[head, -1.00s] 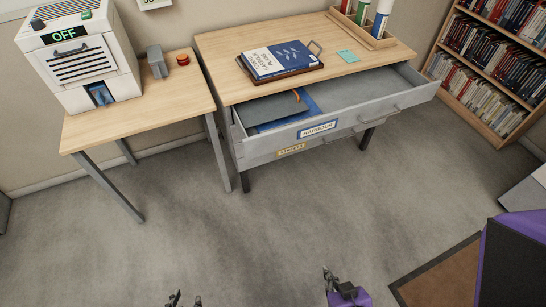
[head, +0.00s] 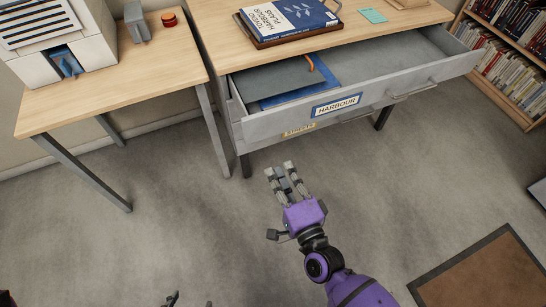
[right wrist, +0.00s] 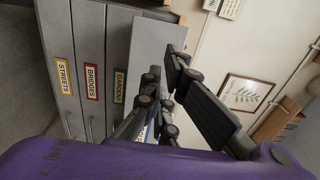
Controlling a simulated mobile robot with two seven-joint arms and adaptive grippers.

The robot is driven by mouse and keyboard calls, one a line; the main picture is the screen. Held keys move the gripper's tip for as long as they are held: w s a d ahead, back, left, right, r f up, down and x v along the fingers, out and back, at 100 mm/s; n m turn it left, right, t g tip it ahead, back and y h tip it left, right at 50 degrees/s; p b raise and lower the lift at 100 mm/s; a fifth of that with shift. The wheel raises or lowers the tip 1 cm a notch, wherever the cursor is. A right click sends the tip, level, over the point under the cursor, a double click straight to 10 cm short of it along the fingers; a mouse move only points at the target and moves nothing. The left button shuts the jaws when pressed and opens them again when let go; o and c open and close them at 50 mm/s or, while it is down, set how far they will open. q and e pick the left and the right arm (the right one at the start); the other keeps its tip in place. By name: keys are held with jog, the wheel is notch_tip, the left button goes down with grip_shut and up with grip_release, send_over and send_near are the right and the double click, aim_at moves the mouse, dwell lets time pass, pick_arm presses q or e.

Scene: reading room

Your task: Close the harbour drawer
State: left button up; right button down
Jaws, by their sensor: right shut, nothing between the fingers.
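The harbour drawer (head: 280,121) is a grey drawer with a blue-edged HARBOUR label, pulled well out of the cabinet under a wooden top. A grey folder and a blue folder (head: 305,88) lie inside at its left. Its handle (head: 412,91) is on the right of the front. My right gripper (head: 279,171) is shut and empty, in front of and below the drawer front, apart from it in the head view. In the right wrist view its dark fingers (right wrist: 165,95) partly cover the grey drawer front (right wrist: 150,50). Only tips of my left gripper (head: 190,301) show at the bottom edge.
A STREETS drawer (head: 299,130) lies shut below. In the right wrist view, BRIDGES (right wrist: 91,82) and GARDENS drawers are also shut. A book (head: 290,18) lies on the cabinet top. A side table (head: 110,85) stands left. The floor in front is clear.

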aim_at(259, 128)
jog(key=p+x, duration=0.1)
jog(key=x, duration=1.1)
jog(key=shift+w, duration=0.1)
jog(key=shift+w+a, duration=0.15)
jog(key=shift+w, duration=0.15)
pick_arm(q)
jog(key=shift+s+r, duration=0.25)
jog(key=shift+r, duration=0.1)
pick_arm(e)
jog(key=shift+w, duration=0.1)
pick_arm(q)
jog(key=shift+a, duration=0.1)
